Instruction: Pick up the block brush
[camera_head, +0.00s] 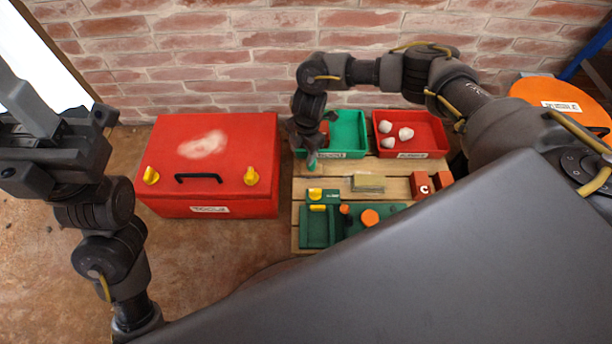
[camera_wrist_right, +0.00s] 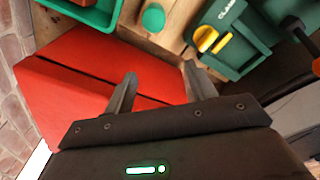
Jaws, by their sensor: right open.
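A flat pale olive-tan block (camera_head: 368,183), which looks like the block brush, lies on the wooden table (camera_head: 335,187) between the trays and a green clamp fixture. My right gripper (camera_head: 308,147) is over the table's left edge, left of the block and apart from it. In the right wrist view my right gripper (camera_wrist_right: 160,72) has its fingers apart with nothing between them, and the block cannot be made out there. A green round-topped piece (camera_wrist_right: 153,17) is beyond the fingertips. My left gripper (camera_head: 45,145) is at the far left, away from the table; its jaw opening is unclear.
A red toolbox (camera_head: 210,150) stands on the floor left of the table. A green tray (camera_head: 347,133) and a red tray (camera_head: 425,147) with white lumps stand at the table's back. The green clamp fixture (camera_head: 318,228) is in front, and red blocks (camera_head: 421,185) are at right.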

